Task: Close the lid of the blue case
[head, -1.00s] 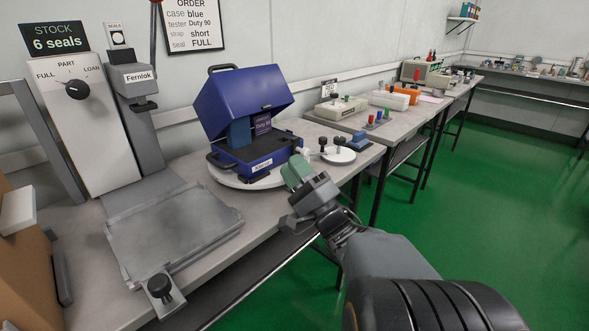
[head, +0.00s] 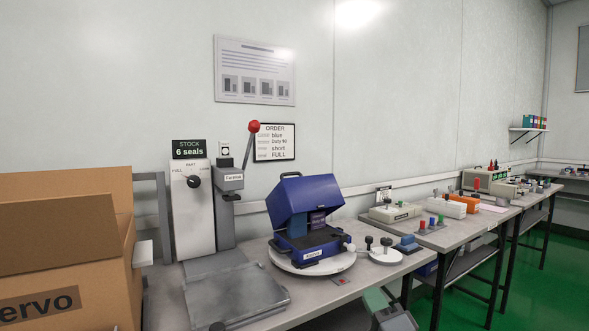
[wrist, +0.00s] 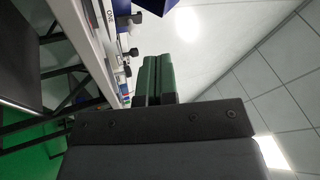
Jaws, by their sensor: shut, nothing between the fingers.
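The blue case sits on a round white turntable (head: 282,264) on the bench. Its lid (head: 306,194) is raised and tilted over the base (head: 316,247), with a wide gap in front. A dark tester with a purple label (head: 317,219) shows inside. My gripper (head: 374,298) is at the bottom edge of the head view, in front of the bench and apart from the case, partly cut off. Its green fingers (wrist: 158,78) are together and empty in the wrist view. A blue corner at the top of the wrist view may be the case.
A seal press with a red-knobbed lever (head: 253,127) and a grey metal plate (head: 235,293) are left of the case. A small white disc (head: 385,257) with dark knobs adjoins the turntable. A cardboard box (head: 65,260) fills the lower left. Testers line the bench to the right.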

